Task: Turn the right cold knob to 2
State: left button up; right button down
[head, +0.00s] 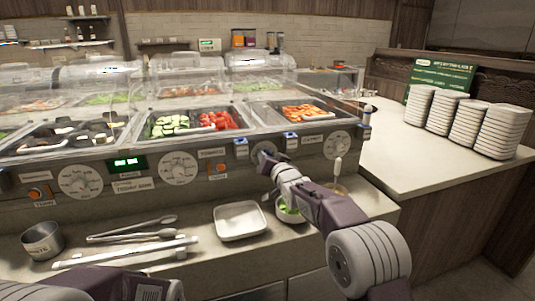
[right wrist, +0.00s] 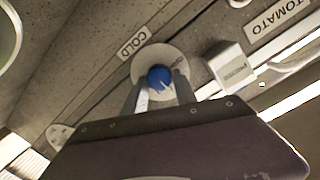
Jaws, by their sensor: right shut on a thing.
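The cold knob is blue (right wrist: 159,77) and sits on a round pale dial plate (right wrist: 147,58) beside a COLD label (right wrist: 133,44) in the right wrist view. My right gripper (right wrist: 158,92) has one finger on each side of the knob and is shut on it. The dial numbers are too small to read, so I cannot tell the setting. In the head view my right gripper (head: 266,163) reaches the counter's front panel and largely covers the knob. Only part of my left arm shows at the bottom left; its gripper is out of view.
Large round dials (head: 178,168) and a green display (head: 128,162) share the panel. A white tray (head: 240,220), tongs (head: 135,233) and a metal cup (head: 42,241) lie on the ledge below. A green-filled bowl (head: 288,211) stands close beside my right arm. Plate stacks (head: 500,130) stand right.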

jog(key=shift+m+p, duration=0.65)
jog(key=shift+m, duration=0.05)
jog(key=c, duration=1)
grip_release()
jog(key=v, duration=0.9)
jog(key=shift+d, duration=0.1)
